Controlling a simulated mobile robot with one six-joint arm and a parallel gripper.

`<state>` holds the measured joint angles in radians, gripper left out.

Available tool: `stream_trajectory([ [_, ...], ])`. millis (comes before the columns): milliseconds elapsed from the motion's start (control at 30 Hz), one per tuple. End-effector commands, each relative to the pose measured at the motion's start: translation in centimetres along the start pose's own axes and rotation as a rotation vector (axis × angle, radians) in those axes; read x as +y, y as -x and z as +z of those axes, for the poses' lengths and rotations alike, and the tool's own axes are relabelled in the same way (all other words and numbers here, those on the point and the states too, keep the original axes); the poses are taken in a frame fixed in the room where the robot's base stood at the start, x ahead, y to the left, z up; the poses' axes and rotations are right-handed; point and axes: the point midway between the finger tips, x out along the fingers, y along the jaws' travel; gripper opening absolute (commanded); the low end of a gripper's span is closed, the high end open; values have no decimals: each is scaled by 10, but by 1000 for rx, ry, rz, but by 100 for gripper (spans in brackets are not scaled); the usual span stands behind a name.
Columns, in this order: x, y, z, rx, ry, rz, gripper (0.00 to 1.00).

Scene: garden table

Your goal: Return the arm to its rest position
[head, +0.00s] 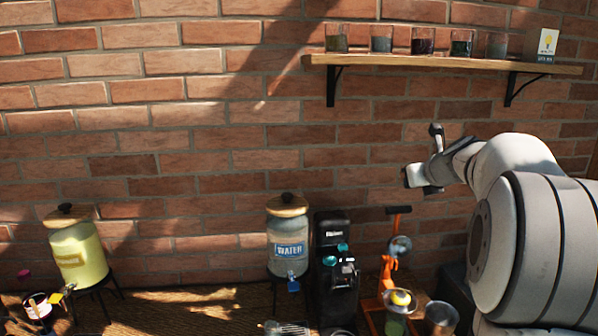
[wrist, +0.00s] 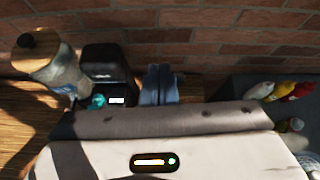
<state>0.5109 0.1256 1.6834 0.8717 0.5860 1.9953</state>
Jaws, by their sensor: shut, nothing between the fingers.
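My arm reaches in from the right side of the head view, raised in front of the brick wall. My gripper (head: 424,172) is at its left end, above the table and below the shelf. In the wrist view my gripper's fingers (wrist: 159,84) are together with nothing between them. The gripper touches nothing that I can see.
A water dispenser (head: 289,236), a black machine (head: 335,265) and an orange press (head: 390,262) stand below. A yellow drink dispenser (head: 78,250) is at left. A wooden shelf (head: 450,64) with several glasses is above. Bottles (wrist: 283,89) show at right in the wrist view.

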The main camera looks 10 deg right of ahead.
Motion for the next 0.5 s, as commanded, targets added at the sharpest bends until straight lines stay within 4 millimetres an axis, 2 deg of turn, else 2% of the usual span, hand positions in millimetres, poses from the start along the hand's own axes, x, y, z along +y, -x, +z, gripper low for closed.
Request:
stream_trajectory([
  [167,70,12,-43,80,434,98,0],
  [300,136,34,-101,143,950,236,0],
  [367,160,46,-128,159,1172,304,0],
  [500,204,74,-197,167,1686,481,0],
])
